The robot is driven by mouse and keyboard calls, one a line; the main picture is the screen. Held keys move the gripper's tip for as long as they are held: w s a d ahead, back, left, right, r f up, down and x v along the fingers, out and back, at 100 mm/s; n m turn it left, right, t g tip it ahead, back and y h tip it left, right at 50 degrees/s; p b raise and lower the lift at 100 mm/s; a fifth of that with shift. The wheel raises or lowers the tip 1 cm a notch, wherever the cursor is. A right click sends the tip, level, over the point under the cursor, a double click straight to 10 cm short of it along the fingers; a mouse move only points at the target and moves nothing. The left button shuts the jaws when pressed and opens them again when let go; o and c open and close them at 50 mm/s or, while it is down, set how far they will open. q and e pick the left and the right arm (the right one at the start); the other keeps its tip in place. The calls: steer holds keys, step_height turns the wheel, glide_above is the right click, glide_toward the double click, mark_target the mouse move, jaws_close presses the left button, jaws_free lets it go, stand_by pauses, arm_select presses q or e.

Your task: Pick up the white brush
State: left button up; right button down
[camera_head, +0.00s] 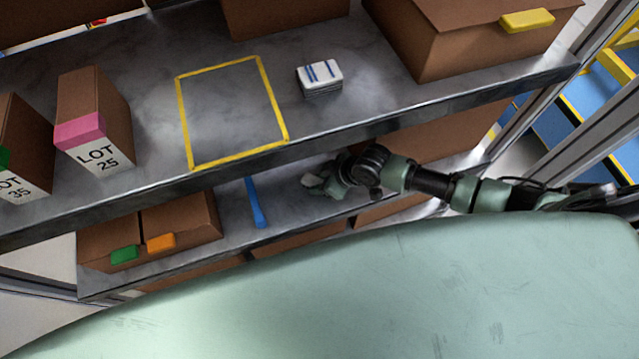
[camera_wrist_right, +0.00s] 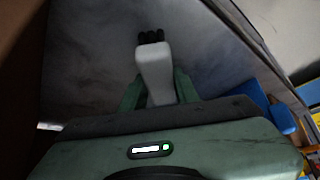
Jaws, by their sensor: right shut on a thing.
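The white brush (camera_wrist_right: 156,75) has a pale handle and dark bristles at its far end. It stands out between the green fingers of my right gripper (camera_wrist_right: 155,95) in the right wrist view, and the gripper is shut on it. In the head view my right gripper (camera_head: 322,184) is over the lower shelf, under the front edge of the upper shelf. The brush is small and hard to make out there. My left gripper is not in view.
The upper shelf (camera_head: 360,110) overhangs my right gripper. A blue strip (camera_head: 256,204) is on the lower shelf to its left. Boxes (camera_head: 180,218) stand farther left. Above are a yellow-taped rectangle (camera_head: 182,118), a white stack (camera_head: 320,76) and a LOT 25 box (camera_head: 95,105).

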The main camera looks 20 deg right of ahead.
mark_target(313, 180)
steer(key=shift+r, duration=0.1)
steer(key=shift+r, duration=0.65)
step_height(313, 180, up, 2)
steer(key=shift+s+d+r, duration=0.1)
steer(key=shift+d, duration=0.05)
steer(key=s+d+b, duration=0.1)
steer(key=s+d, duration=1.1)
steer(key=d, duration=0.1)
steer(key=shift+a, duration=0.1)
steer(key=c, duration=1.6)
jaws_free()
steer(key=shift+c, duration=0.2)
jaws_close()
